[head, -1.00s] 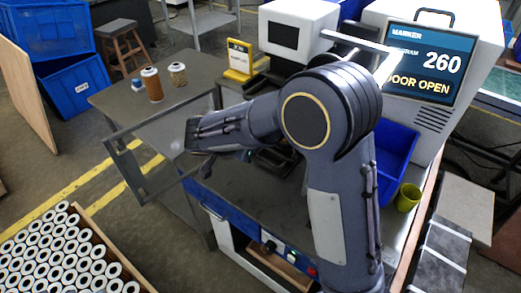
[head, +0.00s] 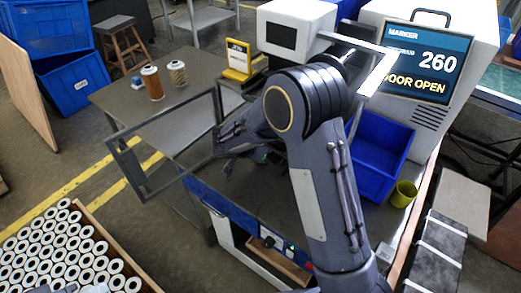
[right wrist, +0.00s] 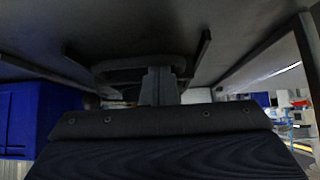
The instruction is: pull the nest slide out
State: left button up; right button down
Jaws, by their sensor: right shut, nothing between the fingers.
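My right gripper (head: 228,165) is over the marker's dark bed, inside the open guard frame, with my right arm crossing above it. In the right wrist view its fingers (right wrist: 160,84) are shut with nothing between them. A dark rounded part (right wrist: 125,66), perhaps the nest slide, lies just beyond the fingertips there; I cannot tell whether they touch it. In the head view my arm hides the nest area. My left gripper cannot be made out.
A grey open frame (head: 127,162) stands out to the left of the bed. A blue bin (head: 385,150) and a yellow-green cup (head: 403,194) are on the right. A crate of white cartridges (head: 60,245) is at lower left.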

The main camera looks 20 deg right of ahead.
jog(key=shift+s+a+f+b, duration=0.1)
jog(key=shift+s+a+b, duration=0.05)
jog(key=shift+a+b, duration=0.2)
jog(key=s+a+b, duration=0.1)
jog(key=a+b, duration=0.1)
jog(key=s+a+b, duration=0.1)
jog(key=a+b, duration=0.1)
jog(key=s+a+b, duration=0.2)
jog(key=a, duration=0.1)
jog(key=shift+s+f+b, duration=0.1)
jog(key=shift+f+b, duration=0.2)
jog(key=shift+f, duration=0.05)
jog(key=s+a+r+b, duration=0.1)
jog(key=s+a+b, duration=0.4)
jog(key=a, duration=0.6)
jog(key=shift+s+a, duration=0.4)
jog(key=shift+s, duration=0.6)
